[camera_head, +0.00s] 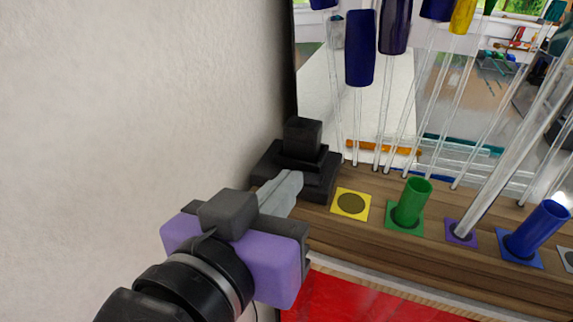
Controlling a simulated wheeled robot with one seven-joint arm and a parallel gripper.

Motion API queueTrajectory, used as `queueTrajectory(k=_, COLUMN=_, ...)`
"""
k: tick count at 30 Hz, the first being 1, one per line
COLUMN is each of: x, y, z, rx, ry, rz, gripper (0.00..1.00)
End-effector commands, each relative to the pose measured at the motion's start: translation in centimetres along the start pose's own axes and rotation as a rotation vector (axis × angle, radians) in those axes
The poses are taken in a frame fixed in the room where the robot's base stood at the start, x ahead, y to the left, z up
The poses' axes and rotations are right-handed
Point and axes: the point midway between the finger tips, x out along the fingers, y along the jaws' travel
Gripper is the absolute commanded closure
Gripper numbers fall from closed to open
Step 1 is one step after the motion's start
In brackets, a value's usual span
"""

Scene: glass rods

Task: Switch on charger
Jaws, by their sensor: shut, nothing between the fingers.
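The black block-shaped device (303,138), which looks like the charger, stands at the left end of the wooden shelf, against the white wall. It has a stepped base with a smaller block on top. My gripper (293,184) has purple sides and grey fingers. Its fingers are shut and empty, and they point up and right at the front of the black device's base. They overlap the base in the picture; I cannot tell whether they touch it. No separate switch can be made out on the device.
On the wooden shelf (400,250) are a yellow square (350,204), a green tube holder (412,201), a purple square holding a glass rod (462,232) and a blue tube holder (538,230). More glass rods stand or reflect behind. A red surface (350,298) lies below the shelf.

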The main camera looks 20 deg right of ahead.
Motion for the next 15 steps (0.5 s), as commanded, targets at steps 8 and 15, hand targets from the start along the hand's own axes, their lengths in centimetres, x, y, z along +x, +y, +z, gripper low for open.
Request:
queueTrajectory(k=8, x=4.8, y=0.2, z=-0.1, rx=-0.001, ry=-0.001, rz=0.006, gripper=1.00)
queueTrajectory(k=15, x=9.5, y=0.2, z=-0.1, rx=-0.003, ry=-0.001, rz=0.005, gripper=1.00)
